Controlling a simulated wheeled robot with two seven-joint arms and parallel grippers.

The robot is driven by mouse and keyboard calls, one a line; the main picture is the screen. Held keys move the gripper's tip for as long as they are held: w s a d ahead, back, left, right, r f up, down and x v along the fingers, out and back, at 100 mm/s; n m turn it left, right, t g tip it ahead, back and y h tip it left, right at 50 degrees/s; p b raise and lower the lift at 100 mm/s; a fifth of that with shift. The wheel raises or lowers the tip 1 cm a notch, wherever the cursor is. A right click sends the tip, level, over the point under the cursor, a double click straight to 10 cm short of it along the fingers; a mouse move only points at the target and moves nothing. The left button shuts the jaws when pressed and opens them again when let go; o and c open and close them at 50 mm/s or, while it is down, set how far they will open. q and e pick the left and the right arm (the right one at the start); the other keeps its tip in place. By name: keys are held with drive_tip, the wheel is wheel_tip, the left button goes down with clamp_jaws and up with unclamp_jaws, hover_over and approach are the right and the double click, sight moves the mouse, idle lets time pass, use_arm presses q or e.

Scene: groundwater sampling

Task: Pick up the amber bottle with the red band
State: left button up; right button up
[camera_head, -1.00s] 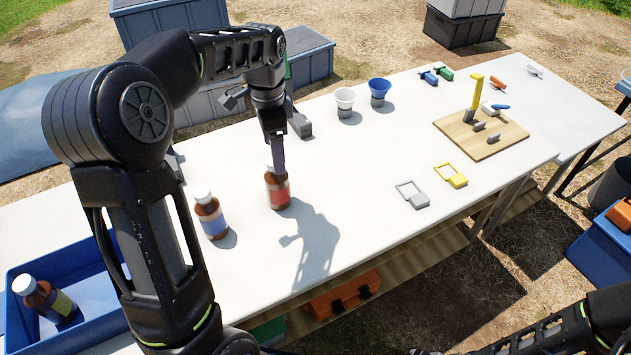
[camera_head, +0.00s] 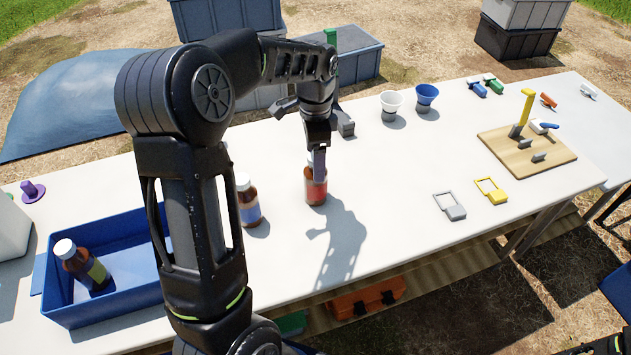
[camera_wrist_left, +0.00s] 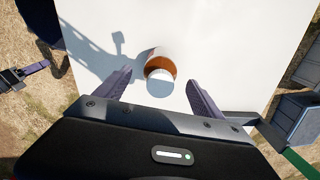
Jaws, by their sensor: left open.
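The amber bottle with the red band (camera_head: 316,192) stands upright on the white table. My left gripper (camera_head: 318,165) points down at it, and a finger hides part of the bottle's top. In the left wrist view, the bottle's white cap (camera_wrist_left: 160,75) shows between the two spread fingers of my left gripper (camera_wrist_left: 159,82), with a gap on each side. The jaws are open and hold nothing.
A blue-banded amber bottle (camera_head: 249,205) stands just left, partly behind my arm. A blue bin (camera_head: 125,312) holds a bottle with a yellowish band (camera_head: 82,266). White (camera_head: 391,106) and blue (camera_head: 426,97) cups stand further back.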

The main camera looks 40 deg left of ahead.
use_arm(q)
drive_tip(key=shift+f, duration=1.95)
clamp_jaws()
drive_tip(key=shift+w, duration=0.1)
